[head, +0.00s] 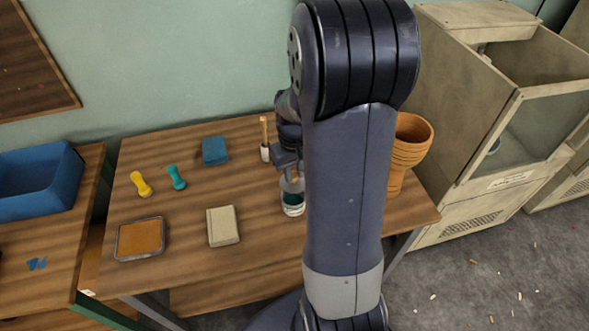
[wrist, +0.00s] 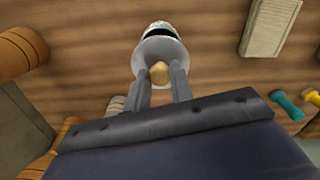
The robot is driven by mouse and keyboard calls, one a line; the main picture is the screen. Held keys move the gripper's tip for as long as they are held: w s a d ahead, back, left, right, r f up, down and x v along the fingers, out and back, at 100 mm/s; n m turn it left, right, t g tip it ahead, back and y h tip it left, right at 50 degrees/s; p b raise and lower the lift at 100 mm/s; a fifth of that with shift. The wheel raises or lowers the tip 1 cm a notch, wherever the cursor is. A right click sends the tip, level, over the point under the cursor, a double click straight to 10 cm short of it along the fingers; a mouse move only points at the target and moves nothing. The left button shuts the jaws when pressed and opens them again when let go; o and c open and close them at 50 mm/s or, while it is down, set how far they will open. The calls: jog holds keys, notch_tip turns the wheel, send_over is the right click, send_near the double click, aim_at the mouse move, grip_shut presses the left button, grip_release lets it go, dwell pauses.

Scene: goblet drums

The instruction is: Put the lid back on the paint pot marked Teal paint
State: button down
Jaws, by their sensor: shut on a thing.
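My gripper (head: 289,170) is at the middle right of the table, partly hidden by my own arm. In the wrist view its two fingers (wrist: 161,82) are shut on the tan knob of a pale grey lid (wrist: 150,50). The paint pot (head: 292,209), with a white and teal label, stands upright directly below the gripper. Part of the pot (wrist: 162,27) shows beyond the lid in the wrist view. The lid is over or on the pot's top; I cannot tell whether it touches the rim. The label's wording is too small to read.
A brush in a holder (head: 265,152) stands close behind the gripper. A terracotta goblet drum (head: 410,140) is at right, partly behind my arm. A beige block (head: 222,226), teal block (head: 215,150), two small pegs and a tray (head: 118,245) lie left, with bare wood between.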

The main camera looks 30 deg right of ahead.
aim_at(294, 183)
jog(key=shift+f+b, duration=1.9)
jog(key=shift+f, duration=0.8)
jog(key=shift+f, duration=0.15)
dwell(0.4)
jog(key=c, duration=1.2)
grip_release()
jog(key=shift+o, duration=0.7)
jog(key=o, duration=0.4)
